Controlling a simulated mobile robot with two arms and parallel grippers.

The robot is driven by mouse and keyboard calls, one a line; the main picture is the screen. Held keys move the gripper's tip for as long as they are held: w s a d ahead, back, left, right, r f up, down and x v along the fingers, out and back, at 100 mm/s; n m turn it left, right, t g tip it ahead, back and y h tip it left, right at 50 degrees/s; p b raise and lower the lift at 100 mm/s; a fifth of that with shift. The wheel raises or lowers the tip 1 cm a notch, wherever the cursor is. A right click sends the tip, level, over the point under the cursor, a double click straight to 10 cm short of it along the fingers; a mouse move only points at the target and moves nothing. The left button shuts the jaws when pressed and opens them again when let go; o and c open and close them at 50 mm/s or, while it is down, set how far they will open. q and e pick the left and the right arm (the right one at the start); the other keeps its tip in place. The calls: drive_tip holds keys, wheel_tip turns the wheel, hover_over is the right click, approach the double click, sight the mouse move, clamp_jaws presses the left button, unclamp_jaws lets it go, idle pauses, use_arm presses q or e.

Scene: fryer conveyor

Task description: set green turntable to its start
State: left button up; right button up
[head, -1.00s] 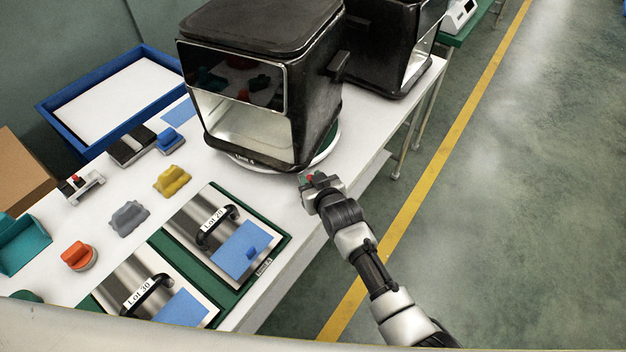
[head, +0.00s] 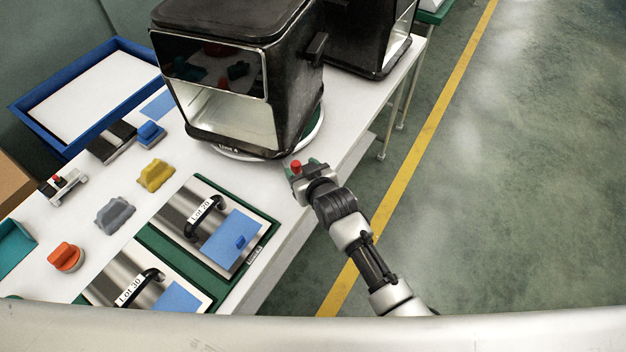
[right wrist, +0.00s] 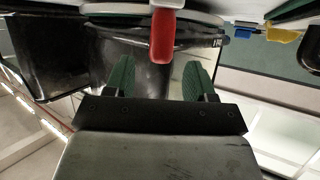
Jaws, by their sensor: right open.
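The green turntable (head: 318,126) is a round plate with a white rim, under a black glass-fronted box on the table. Most of its top is hidden by the box. A red handle (head: 296,167) stands up at the table's front edge, close to the turntable's rim. In the right wrist view the red handle (right wrist: 162,38) lies just beyond and between the fingertips, apparently not clamped. My right gripper (head: 305,168) is open beside the handle, with green finger pads showing in the right wrist view (right wrist: 158,76). My left gripper is not in view.
The black box (head: 235,80) stands over the turntable, with another black box (head: 372,40) behind it. Panels with black handles (head: 204,216), colored blocks (head: 156,175) and a blue tray (head: 18,112) occupy the table's left. The floor right of the table is clear.

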drive_tip(key=v, duration=0.8)
